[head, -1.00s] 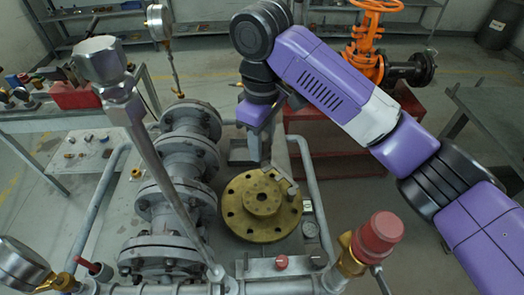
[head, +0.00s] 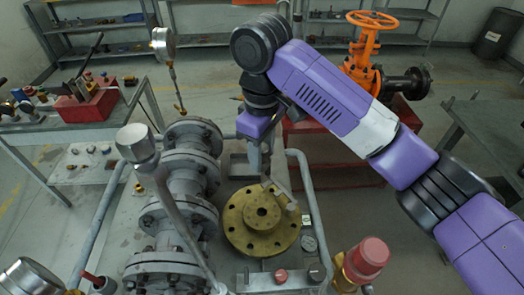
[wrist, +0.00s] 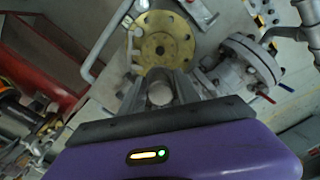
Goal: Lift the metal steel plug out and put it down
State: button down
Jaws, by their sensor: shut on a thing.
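My gripper (head: 257,165) points down beyond the brass flange, near a small grey open tray (head: 238,168). In the wrist view my gripper (wrist: 161,88) is shut on a round, grey metal piece, which looks like the steel plug (wrist: 160,95). The plug sits between the two fingers. In the head view I cannot make it out, nor tell how far it is above the surface below. The brass flange (head: 240,232), with a ring of bolt holes, lies flat on the bench and also shows in the wrist view (wrist: 170,55).
Grey flanged pipework (head: 185,180) stands left of the flange, with a gauge (head: 163,42) on a stem. A grey rail (head: 310,205) runs along the right. A red-capped brass valve (head: 368,258) is at front right. An orange handwheel valve (head: 368,45) stands behind on a red stand.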

jog(key=shift+r+p, duration=0.75)
jog(key=shift+r, duration=0.15)
